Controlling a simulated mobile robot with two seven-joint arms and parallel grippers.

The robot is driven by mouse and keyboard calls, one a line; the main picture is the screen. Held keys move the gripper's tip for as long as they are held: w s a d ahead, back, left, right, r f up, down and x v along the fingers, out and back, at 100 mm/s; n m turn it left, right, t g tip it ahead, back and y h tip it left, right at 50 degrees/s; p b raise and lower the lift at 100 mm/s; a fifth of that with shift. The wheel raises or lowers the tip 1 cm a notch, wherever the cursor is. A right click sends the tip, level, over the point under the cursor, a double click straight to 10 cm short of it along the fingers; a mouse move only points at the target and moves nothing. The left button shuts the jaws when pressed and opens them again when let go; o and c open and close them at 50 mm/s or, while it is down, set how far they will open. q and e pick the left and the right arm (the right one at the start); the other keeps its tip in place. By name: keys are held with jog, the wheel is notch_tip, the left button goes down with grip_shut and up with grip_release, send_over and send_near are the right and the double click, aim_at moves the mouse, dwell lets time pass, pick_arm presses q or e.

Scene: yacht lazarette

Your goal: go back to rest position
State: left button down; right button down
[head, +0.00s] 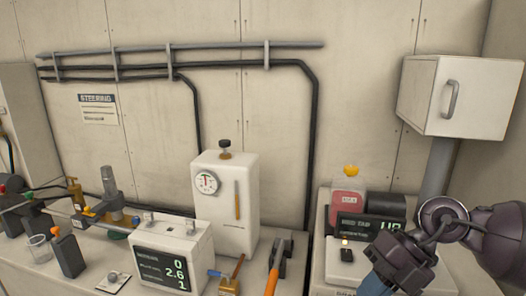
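My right arm comes in from the right edge. Its dark gripper (384,277) hangs low at the lower right, in front of the right-hand bench unit. Its fingertips are not clearly seen near the bottom edge, so I cannot tell if it is open or shut. My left gripper is not in view.
A white tank with a gauge (228,200) and a box with a numeric display (172,258) stand on the bench. An orange-handled tool (272,268) lies near a dark display unit (368,227) and a red container (347,207). A white wall cabinet (455,96) hangs above my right arm.

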jog(key=a+f+m+t+y, duration=0.1)
jog(key=a+m+t+y, duration=0.3)
jog(key=a+y, duration=0.5)
jog(key=w+d+f+m+t+h, duration=0.3)
jog(key=d+f+m+t+h, duration=0.65)
jog(key=m+t, duration=0.85)
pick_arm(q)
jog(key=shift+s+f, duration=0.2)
pick_arm(e)
jog(key=s+d+f+m+g+h, duration=0.4)
jog(key=s+f+m, duration=0.2)
jog(key=f, duration=0.4)
jog(key=s+d+f+m+g+h, duration=0.4)
jog(key=s+f, duration=0.4)
jog(key=f, duration=0.3)
jog(key=shift+d+m, duration=0.65)
jog(key=shift+m, duration=0.35)
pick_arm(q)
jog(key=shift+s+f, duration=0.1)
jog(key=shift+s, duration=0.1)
